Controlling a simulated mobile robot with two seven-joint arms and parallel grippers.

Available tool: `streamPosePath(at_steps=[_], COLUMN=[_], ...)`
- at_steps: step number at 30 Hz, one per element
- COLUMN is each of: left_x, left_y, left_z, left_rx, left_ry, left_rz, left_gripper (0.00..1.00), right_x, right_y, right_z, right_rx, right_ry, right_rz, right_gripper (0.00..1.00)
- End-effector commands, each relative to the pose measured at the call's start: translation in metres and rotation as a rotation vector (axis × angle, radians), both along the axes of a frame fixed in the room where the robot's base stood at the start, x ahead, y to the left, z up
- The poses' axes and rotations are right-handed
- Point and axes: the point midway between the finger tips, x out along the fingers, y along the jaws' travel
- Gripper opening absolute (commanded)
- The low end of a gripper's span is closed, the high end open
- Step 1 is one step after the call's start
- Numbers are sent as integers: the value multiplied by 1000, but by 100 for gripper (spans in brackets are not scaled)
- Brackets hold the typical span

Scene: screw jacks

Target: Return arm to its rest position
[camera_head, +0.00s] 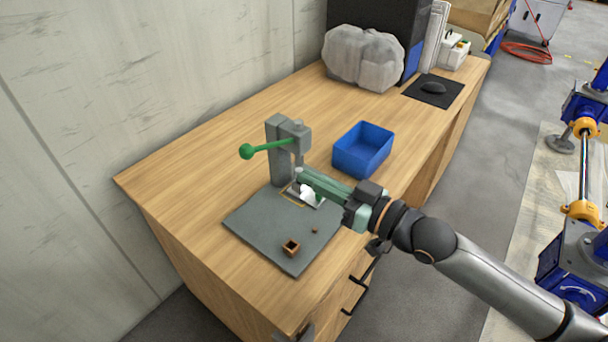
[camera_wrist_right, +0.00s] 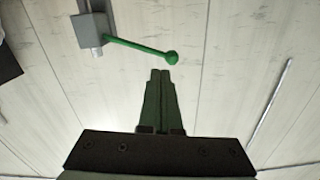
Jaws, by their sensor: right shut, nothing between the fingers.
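My right arm comes in from the right in the head view. Its gripper (camera_head: 300,177) is over the back part of the grey mat, close to the grey press (camera_head: 278,160). In the right wrist view the two green fingers (camera_wrist_right: 160,73) lie together with nothing between them. The press has a green lever with a ball knob (camera_head: 246,152). The knob also shows in the right wrist view (camera_wrist_right: 172,57), just beyond the fingertips. It appears apart from the fingers. Part of the press base is hidden behind my gripper. My left gripper is not seen.
The grey mat (camera_head: 252,228) holds a small brown square part (camera_head: 291,247) and a tiny brown piece (camera_head: 315,230). An empty-looking blue bin (camera_head: 363,165) stands to the right of the press. A grey wrapped bundle (camera_head: 363,57) is farther back. The table's left side is clear.

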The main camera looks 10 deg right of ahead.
Motion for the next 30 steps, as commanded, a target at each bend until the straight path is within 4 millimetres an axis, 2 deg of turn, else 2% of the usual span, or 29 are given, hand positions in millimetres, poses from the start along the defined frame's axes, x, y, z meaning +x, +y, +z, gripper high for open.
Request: streamPosePath(at_steps=[13, 17, 20, 23, 26, 30], left_x=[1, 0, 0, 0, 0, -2], left_y=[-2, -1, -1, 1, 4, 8], left_z=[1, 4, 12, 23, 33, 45], left_rx=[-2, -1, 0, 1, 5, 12], left_ry=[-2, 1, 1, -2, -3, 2], left_rz=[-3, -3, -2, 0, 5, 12], left_gripper=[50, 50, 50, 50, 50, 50], right_x=[0, -2, -6, -16, -33, -72], right_y=[0, 0, -2, -8, -20, -42], right_z=[1, -7, -25, -57, -96, -155], right_rx=[2, 1, -9, -35, -82, -177], right_ry=[-1, 14, 46, 103, 177, 305], right_rz=[0, -16, -57, -128, -212, -327], right_gripper=[0, 0, 0, 0, 0, 0])
